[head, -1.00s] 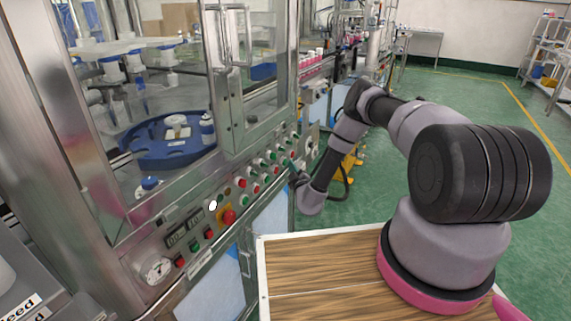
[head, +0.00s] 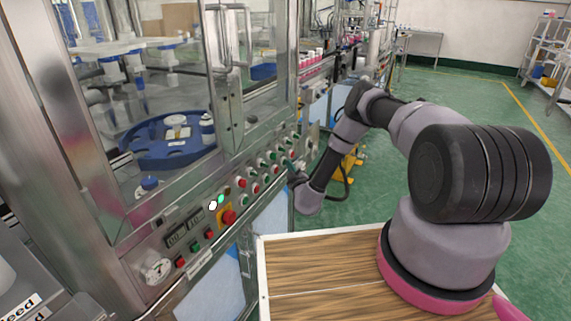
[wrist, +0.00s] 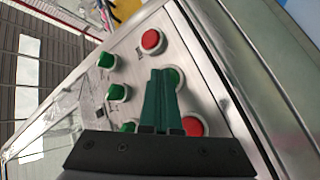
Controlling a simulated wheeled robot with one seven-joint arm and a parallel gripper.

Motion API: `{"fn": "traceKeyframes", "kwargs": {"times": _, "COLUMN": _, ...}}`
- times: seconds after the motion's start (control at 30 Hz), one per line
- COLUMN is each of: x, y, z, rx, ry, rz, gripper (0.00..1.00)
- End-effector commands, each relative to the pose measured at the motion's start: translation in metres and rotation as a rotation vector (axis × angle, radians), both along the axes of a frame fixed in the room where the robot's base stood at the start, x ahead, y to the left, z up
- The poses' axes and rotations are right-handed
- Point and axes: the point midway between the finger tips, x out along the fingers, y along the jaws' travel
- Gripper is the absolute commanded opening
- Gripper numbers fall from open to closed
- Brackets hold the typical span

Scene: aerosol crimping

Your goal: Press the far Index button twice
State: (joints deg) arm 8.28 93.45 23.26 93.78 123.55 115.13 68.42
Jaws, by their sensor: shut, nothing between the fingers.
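The control panel (head: 253,177) of the machine bears rows of green and red buttons in the head view. In the wrist view my gripper (wrist: 163,73) is shut and empty, its green fingers together and pointing at the panel. The fingertips lie over or right beside a green button (wrist: 175,78), which they partly hide. I cannot tell whether they touch it. A red button (wrist: 194,126) is just below it, and another red button (wrist: 152,40) is above. The labels are too small to read, so I cannot tell which button is the far Index one.
More green buttons (wrist: 117,92) stand to the left in the wrist view. In the head view a red emergency knob (head: 228,216), a lit white lamp (head: 213,205) and a lit green lamp (head: 221,198) are on the near panel. A blue turntable (head: 160,152) sits behind the glass.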

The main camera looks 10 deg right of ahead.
Motion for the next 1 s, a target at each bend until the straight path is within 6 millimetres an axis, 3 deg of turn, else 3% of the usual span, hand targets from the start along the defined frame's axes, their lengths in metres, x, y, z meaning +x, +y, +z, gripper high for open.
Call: {"fn": "traceKeyframes", "kwargs": {"times": 1.0, "x": -0.009, "y": -0.013, "z": 0.000, "rx": 0.000, "ry": -0.001, "rz": 0.001, "gripper": 0.00}}
